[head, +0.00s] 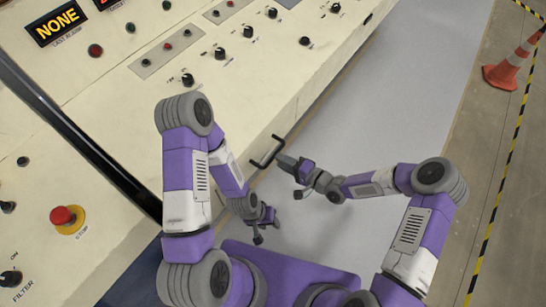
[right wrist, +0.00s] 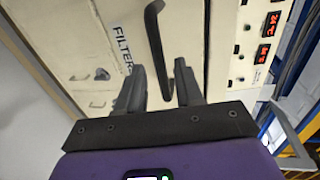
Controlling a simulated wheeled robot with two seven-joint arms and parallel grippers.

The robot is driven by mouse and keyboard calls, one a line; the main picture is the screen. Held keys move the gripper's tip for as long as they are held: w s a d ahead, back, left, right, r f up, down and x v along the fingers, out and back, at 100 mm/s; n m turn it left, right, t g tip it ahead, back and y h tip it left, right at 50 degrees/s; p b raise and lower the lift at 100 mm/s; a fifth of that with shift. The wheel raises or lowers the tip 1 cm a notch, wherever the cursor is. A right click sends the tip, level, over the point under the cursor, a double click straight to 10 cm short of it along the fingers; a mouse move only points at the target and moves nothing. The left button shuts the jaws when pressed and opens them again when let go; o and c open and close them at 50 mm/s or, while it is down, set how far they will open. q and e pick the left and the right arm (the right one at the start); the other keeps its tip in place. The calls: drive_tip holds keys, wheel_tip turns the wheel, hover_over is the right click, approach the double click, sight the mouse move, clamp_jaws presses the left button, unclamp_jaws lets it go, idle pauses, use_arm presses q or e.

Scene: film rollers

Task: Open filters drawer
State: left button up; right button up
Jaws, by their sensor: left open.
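The filters drawer (right wrist: 110,22) has a cream front with a "FILTER" label, part of it hidden by my gripper. Its black bar handle (right wrist: 155,35) shows in the right wrist view, and a black handle (head: 265,150) stands out from the console's side in the head view. My right gripper (right wrist: 160,68) is open, its fingers on either side of the handle's lower part; I cannot tell whether they touch it. In the head view my right gripper (head: 278,150) is close to the handle. My left gripper (head: 268,226) is open and empty, below and apart from it.
The cream control console (head: 130,85) with knobs and buttons fills the left and top. A red emergency button (head: 67,217) is at lower left. Clear grey floor (head: 370,110) lies right of the console. An orange cone (head: 508,68) stands far right.

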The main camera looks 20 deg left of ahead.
sight(273, 156)
drive_tip(key=x, duration=0.4)
drive_tip(key=shift+w+a+f+b, duration=0.1)
drive_tip(key=shift+w+a+b, duration=0.05)
drive_tip(key=shift+a+b, duration=0.2)
drive_tip(key=shift+c, duration=0.2)
clamp_jaws()
